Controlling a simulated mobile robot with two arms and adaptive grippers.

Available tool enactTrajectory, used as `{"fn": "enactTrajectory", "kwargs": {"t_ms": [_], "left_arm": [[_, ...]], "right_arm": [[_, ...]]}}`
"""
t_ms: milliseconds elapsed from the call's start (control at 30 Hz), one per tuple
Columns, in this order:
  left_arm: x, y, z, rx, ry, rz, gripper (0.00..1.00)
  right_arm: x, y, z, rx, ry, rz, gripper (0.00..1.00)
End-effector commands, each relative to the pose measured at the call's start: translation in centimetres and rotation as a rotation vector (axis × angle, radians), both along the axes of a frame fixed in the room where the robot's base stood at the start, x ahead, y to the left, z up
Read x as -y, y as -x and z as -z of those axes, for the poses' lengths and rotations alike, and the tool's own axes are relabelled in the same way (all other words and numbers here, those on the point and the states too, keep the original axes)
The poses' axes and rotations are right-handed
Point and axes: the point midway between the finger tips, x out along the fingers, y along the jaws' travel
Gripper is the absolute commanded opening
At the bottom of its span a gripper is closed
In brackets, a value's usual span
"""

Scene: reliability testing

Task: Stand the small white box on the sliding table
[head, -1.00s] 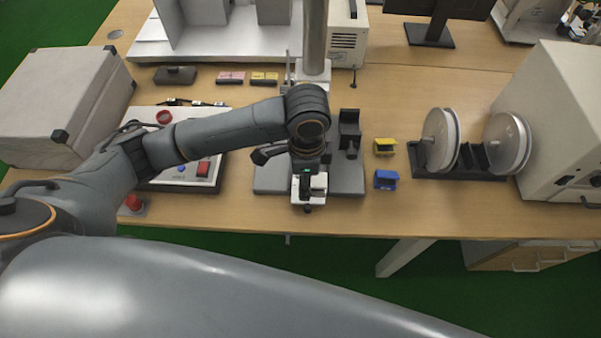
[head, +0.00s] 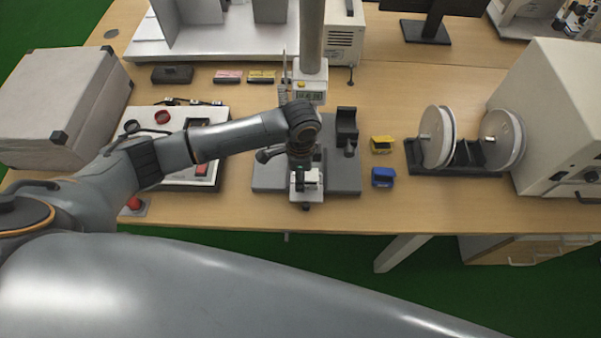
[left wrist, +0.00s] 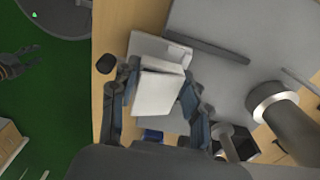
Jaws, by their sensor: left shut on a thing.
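My left gripper (head: 302,168) is over the front of the grey test stand (head: 343,180). In the left wrist view its fingers (left wrist: 158,100) are shut on the small white box (left wrist: 157,93), one on each side. The sliding table (left wrist: 150,48) is the pale plate under and beyond the box, with a black knob (left wrist: 105,63) at its edge. In the head view the gripper partly covers the sliding table (head: 311,181). I cannot tell whether the box touches the table. A dark gripper at the left edge of the wrist view (left wrist: 18,67) looks like my right one, small and unclear.
The stand's column (head: 312,40) rises behind the gripper. A yellow box (head: 382,144) and a blue box (head: 383,177) lie to the right, then a holder with white reels (head: 436,138). A control panel (head: 150,116) is at left. The desk's front edge is close.

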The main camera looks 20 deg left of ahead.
Motion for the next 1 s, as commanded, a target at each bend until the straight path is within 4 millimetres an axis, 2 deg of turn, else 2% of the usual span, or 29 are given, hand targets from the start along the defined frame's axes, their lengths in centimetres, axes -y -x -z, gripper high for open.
{"fn": "enactTrajectory", "kwargs": {"t_ms": [533, 567, 600, 867, 1000], "left_arm": [[0.0, 0.0, 1.1, 0.000, 0.001, 0.000, 0.15], [0.0, 0.0, 1.2, 0.000, 0.000, 0.000, 0.52], [0.0, 0.0, 1.2, 0.000, 0.000, 0.000, 0.56], [0.0, 0.0, 1.1, 0.000, 0.000, 0.000, 0.56], [0.0, -0.1, 0.4, 0.002, -0.001, -0.001, 0.56]], "right_arm": [[0.3, 0.0, 0.1, 0.000, 0.003, 0.000, 0.40], [0.3, 0.0, 0.1, 0.000, 0.003, 0.000, 0.40], [0.3, 0.0, 0.1, 0.001, 0.003, 0.000, 0.40], [0.2, 0.0, 0.1, 0.001, 0.003, 0.001, 0.40], [0.1, 0.0, 0.0, 0.001, 0.001, 0.002, 0.40]]}}
